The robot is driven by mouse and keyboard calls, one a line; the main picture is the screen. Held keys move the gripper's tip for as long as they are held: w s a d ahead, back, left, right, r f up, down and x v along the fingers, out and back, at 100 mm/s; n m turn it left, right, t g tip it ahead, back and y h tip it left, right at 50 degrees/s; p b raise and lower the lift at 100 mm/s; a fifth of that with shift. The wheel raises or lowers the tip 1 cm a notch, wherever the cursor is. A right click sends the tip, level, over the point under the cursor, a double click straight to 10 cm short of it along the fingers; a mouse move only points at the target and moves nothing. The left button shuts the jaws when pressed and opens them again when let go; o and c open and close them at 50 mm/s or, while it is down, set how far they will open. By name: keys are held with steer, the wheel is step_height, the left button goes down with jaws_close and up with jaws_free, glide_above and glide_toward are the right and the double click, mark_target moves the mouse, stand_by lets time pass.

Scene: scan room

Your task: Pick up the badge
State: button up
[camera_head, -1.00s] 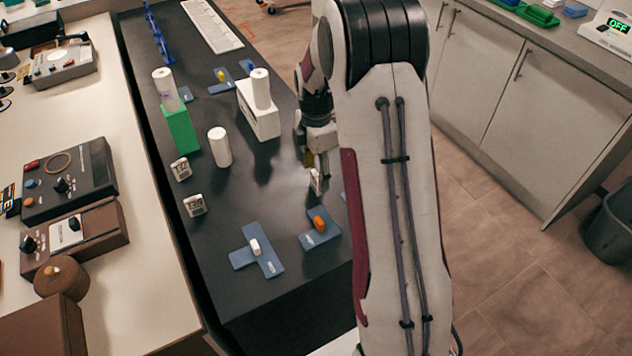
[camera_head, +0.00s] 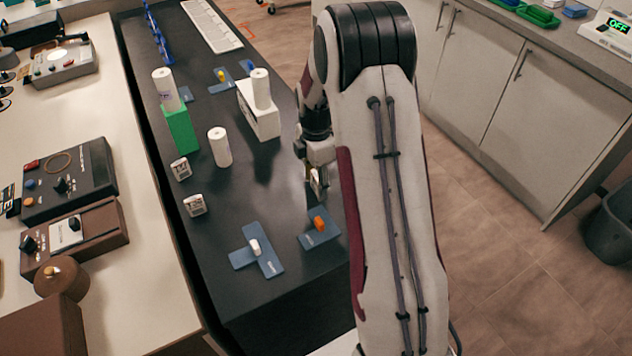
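My gripper (camera_head: 318,181) points down low over the right part of the black table, partly hidden by my arm. A small pale item (camera_head: 321,188) shows at its fingertips. I cannot tell whether it is held, or whether it is the badge. Two small white blocks with dark markings stand on the table at left, one farther back (camera_head: 180,169) and one nearer (camera_head: 195,205). Nothing else in view can be clearly made out as a badge.
On the black table (camera_head: 225,285) are a white cylinder (camera_head: 219,147), a green block (camera_head: 181,130) and a white box (camera_head: 262,121), both topped by cylinders. Blue pieces with a white knob (camera_head: 254,246) and an orange knob (camera_head: 319,224) lie near the front.

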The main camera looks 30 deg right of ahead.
mark_target(316, 174)
steer(key=c, duration=0.6)
steer(key=shift+r, duration=0.1)
steer(key=shift+r, duration=4.95)
steer(key=shift+m, duration=0.3)
